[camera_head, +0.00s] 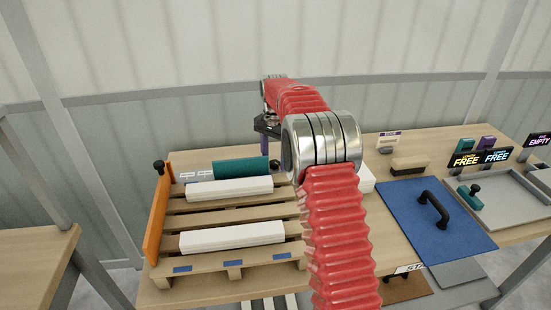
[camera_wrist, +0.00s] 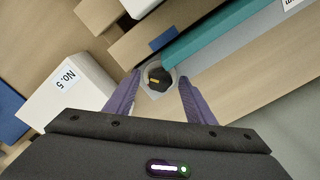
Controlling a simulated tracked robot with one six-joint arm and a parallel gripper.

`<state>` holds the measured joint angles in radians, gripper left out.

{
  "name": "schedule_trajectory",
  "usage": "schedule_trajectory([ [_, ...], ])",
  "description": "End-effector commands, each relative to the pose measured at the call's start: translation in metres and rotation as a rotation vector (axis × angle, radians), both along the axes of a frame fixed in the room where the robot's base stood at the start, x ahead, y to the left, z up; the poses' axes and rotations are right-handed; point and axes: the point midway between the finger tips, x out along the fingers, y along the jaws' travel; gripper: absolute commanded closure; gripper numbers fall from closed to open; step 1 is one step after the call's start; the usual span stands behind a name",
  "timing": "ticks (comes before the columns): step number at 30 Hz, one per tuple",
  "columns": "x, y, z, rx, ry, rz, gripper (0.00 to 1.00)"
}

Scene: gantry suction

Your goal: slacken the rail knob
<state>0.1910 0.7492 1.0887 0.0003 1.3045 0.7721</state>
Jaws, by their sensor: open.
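A dark round knob (camera_wrist: 156,82) with a yellow mark sits on a pale round base by the end of a teal rail (camera_wrist: 210,38) in the wrist view. The teal rail also shows in the head view (camera_head: 240,169), lying along the back of the pallet, with a small dark knob (camera_head: 275,164) at its right end. My gripper (camera_wrist: 160,79) is open, with its purple fingers on either side of the knob and gaps visible on both sides. In the head view my gripper (camera_head: 264,147) points down behind my red arm, which hides part of it.
A wooden pallet (camera_head: 165,262) holds white boxes (camera_head: 232,236). An orange bar (camera_head: 158,220) with another black knob (camera_head: 158,166) stands at its left. A blue panel (camera_head: 400,215) with a black handle (camera_head: 434,207) and a grey tray (camera_head: 525,218) lie to the right.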

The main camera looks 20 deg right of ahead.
Motion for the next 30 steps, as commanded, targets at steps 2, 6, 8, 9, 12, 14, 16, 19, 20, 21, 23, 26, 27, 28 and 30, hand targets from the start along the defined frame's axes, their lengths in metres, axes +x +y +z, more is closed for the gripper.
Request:
schedule_trajectory([
  [2,0.0001,0.0001,-0.0001,0.000,0.000,0.000,0.51],
  [6,0.0001,0.0001,0.0001,0.000,0.000,0.000,0.51],
  [8,0.0001,0.0000,0.0002,0.000,0.000,0.000,0.55],
  [9,0.0001,0.0000,0.0003,0.000,0.000,0.000,0.58],
  [12,0.0001,0.0000,0.0004,0.000,0.000,0.000,0.65],
  [14,0.0002,0.0000,0.0004,0.000,-0.001,0.000,0.69],
  [16,0.0002,0.0000,0.0005,0.000,0.000,0.000,0.74],
  [19,0.0001,0.0000,0.0005,-0.001,-0.001,0.000,0.81],
  [20,0.0001,0.0000,0.0005,0.000,0.000,0.000,0.83],
  [21,0.0001,0.0000,0.0006,-0.001,-0.001,0.000,0.86],
  [23,0.0001,-0.0002,0.0006,-0.001,-0.001,0.000,0.90],
  [26,0.0002,-0.0033,0.0006,-0.001,-0.001,-0.001,0.92],
  [27,0.0001,-0.0025,0.0006,-0.001,-0.001,0.001,0.92],
  [28,0.0000,-0.0022,0.0006,-0.002,-0.001,0.003,0.92],
  [30,-0.0001,-0.0016,0.0006,-0.002,0.000,0.010,0.92],
])
